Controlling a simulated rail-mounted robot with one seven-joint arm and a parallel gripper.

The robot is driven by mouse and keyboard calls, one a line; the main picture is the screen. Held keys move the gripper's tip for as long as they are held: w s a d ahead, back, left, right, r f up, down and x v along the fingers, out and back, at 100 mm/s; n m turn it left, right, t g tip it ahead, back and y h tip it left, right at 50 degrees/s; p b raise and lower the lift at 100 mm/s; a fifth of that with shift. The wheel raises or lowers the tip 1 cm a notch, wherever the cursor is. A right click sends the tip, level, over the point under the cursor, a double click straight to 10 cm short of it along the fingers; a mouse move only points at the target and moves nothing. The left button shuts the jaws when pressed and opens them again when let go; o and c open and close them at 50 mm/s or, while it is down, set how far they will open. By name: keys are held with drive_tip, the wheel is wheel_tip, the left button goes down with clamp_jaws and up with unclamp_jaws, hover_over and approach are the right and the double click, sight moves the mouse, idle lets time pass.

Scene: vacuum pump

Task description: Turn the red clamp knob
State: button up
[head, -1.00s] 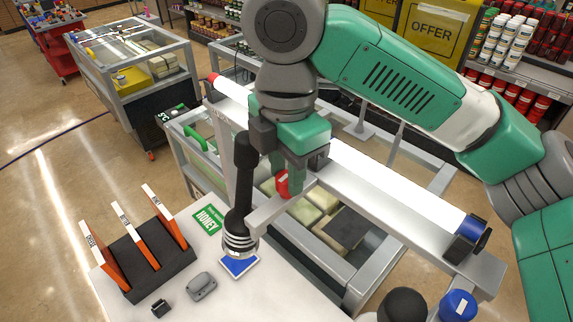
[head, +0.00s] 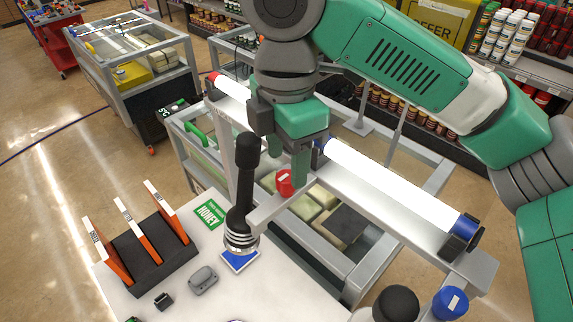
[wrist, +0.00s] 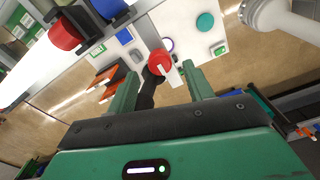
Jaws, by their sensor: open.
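The red clamp knob (head: 284,183) sits on the grey metal bracket near the front of the long rail. In the wrist view the red knob (wrist: 158,60) shows from above, with a pale pointer bar across it. My gripper (head: 289,174) points down over the knob, with one green finger just to its right in the head view. In the wrist view my gripper (wrist: 162,74) has its two fingers well apart, one on each side of the knob. The fingers do not appear to touch it.
A black-handled upright part (head: 245,170) stands close left of the knob. A white tube (head: 395,187) with blue ends lies along the rail. The white table (head: 185,240) holds a black rack (head: 150,262), a green honey card (head: 209,213) and a grey device (head: 203,280).

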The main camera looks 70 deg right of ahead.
sight(286, 175)
wheel_tip(286, 175, up, 5)
idle(0.8)
